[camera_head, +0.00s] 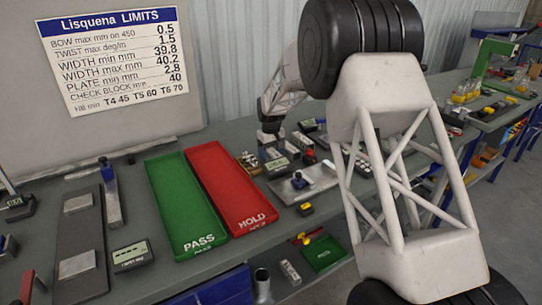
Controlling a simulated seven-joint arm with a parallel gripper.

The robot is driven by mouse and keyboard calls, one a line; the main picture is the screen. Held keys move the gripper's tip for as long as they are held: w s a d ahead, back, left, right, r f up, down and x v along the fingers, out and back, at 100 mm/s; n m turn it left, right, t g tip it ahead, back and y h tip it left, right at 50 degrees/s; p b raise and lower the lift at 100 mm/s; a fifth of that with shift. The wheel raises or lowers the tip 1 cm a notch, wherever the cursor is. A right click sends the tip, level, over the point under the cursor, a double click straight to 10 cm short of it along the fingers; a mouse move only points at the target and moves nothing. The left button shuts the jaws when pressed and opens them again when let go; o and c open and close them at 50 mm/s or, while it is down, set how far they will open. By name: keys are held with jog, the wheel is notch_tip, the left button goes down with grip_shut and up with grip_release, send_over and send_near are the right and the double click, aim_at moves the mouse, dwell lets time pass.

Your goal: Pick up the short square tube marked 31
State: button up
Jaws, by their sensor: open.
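I cannot read the mark 31 on any piece, so I cannot tell which one is the tube. Several small pale and metal pieces (302,140) lie on the bench around the wrist end of my arm. Another short pale block-like piece (290,272) lies lower down, near the front edge. My gripper (269,136) is small and dark in this view, above the bench just behind the red tray. It is open, and I see nothing held in it. Its fingertips are hard to make out, and my own arm hides much of the right side.
A green PASS tray (178,207) and a red HOLD tray (232,185) lie side by side, both empty. A dark plate (82,235) with metal blocks and a display box (131,256) are to their left. A limits sign (112,55) stands behind.

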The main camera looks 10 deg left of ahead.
aim_at(271, 150)
jog(key=shift+c, duration=0.3)
jog(key=c, duration=1.1)
jog(key=shift+r, duration=0.1)
jog(key=shift+r, duration=4.95)
